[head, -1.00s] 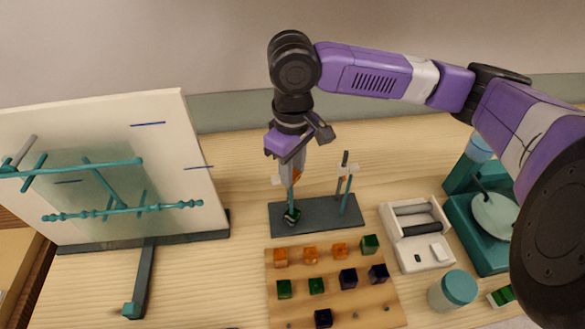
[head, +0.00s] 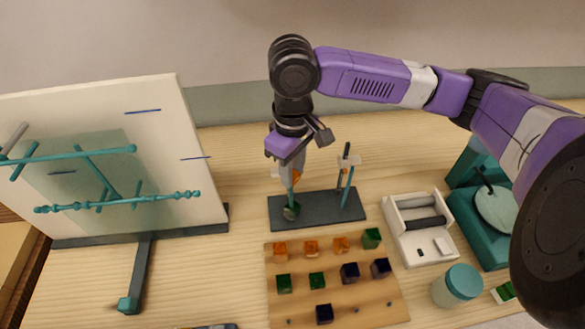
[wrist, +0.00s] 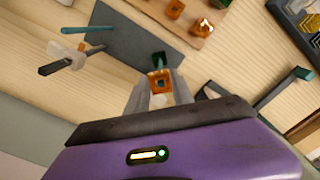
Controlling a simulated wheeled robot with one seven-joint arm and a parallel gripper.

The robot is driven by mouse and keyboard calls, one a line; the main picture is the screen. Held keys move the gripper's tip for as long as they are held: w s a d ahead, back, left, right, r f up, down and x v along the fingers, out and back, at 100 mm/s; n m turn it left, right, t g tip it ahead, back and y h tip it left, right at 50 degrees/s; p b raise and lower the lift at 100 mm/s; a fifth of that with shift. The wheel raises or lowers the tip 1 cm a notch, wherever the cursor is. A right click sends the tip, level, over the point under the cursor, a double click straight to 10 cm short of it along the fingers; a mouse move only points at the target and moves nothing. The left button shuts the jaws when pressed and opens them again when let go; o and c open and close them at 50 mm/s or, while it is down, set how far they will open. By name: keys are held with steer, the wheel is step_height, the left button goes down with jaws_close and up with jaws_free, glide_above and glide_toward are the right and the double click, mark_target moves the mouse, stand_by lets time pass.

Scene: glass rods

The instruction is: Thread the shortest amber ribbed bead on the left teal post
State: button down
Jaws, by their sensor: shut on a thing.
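My gripper (head: 294,178) is shut on an amber bead (wrist: 161,82), pointing down above the left teal post (head: 291,198). The bead shows as a small orange patch in the head view (head: 297,176), partly hidden by the fingers. In the wrist view its square face and central hole sit between the fingertips, in line with the post. I cannot tell whether the post tip is inside the hole. A green bead (head: 291,212) sits low on the left post, at the dark base (head: 318,211). Its ribbing and length are too small to judge.
The right post (head: 346,185) stands close by, with a pale clip (head: 349,160) near its top. A wooden board (head: 331,264) with several amber, green and dark beads lies in front. A white tray (head: 397,230) and a teal-lidded jar (head: 463,283) are right; a pale panel (head: 110,120) stands left.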

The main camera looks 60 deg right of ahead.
steer(key=shift+f+b, duration=1.65)
steer(key=shift+f, duration=1)
steer(key=c, duration=1)
jaws_free()
steer(key=shift+r, duration=3.95)
